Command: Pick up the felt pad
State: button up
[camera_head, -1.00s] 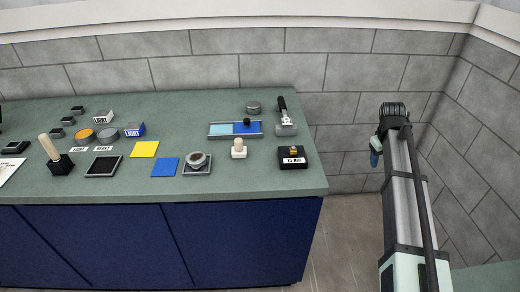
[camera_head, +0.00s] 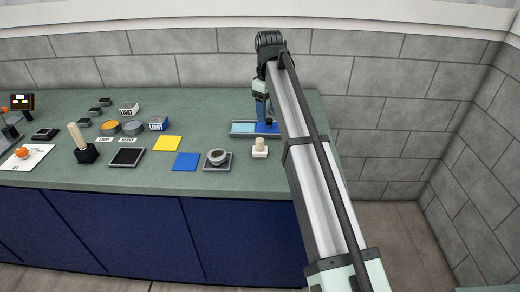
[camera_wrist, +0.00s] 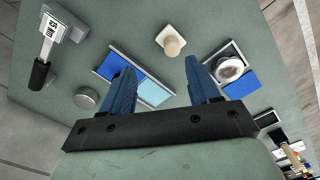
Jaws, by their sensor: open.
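Two flat squares that look like pads lie on the green counter: a yellow square (camera_head: 167,143) and a blue square (camera_head: 186,162). I cannot tell which is the felt pad. In the wrist view a blue square (camera_wrist: 241,83) shows at the right, beyond the right finger. My gripper (camera_wrist: 158,68) is open and empty, its blue fingers wide apart. In the head view my gripper (camera_head: 261,106) is over the shallow two-part tray (camera_head: 240,136), right of both squares. In the wrist view the tray's light blue part (camera_wrist: 154,94) shows between the fingers.
A white block with a peg (camera_head: 260,148) stands right of a round cup on a small grey tray (camera_head: 217,169). A metal puck (camera_wrist: 87,98) and a black-handled tool (camera_wrist: 40,74) are at the left in the wrist view. My arm hides the counter's right end in the head view.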

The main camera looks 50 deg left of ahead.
aim_at(260, 139)
jog(key=f, duration=0.2)
jog(key=s+f, duration=0.1)
jog(key=f, duration=0.1)
jog(key=s+a+f, duration=0.1)
jog(key=f, duration=0.2)
jog(key=shift+a, duration=0.1)
jog(key=shift+a+f, duration=0.2)
jog(key=shift+f, duration=2.8)
grip_shut()
notch_tip(260, 139, up, 10)
jog(key=shift+r, duration=0.1)
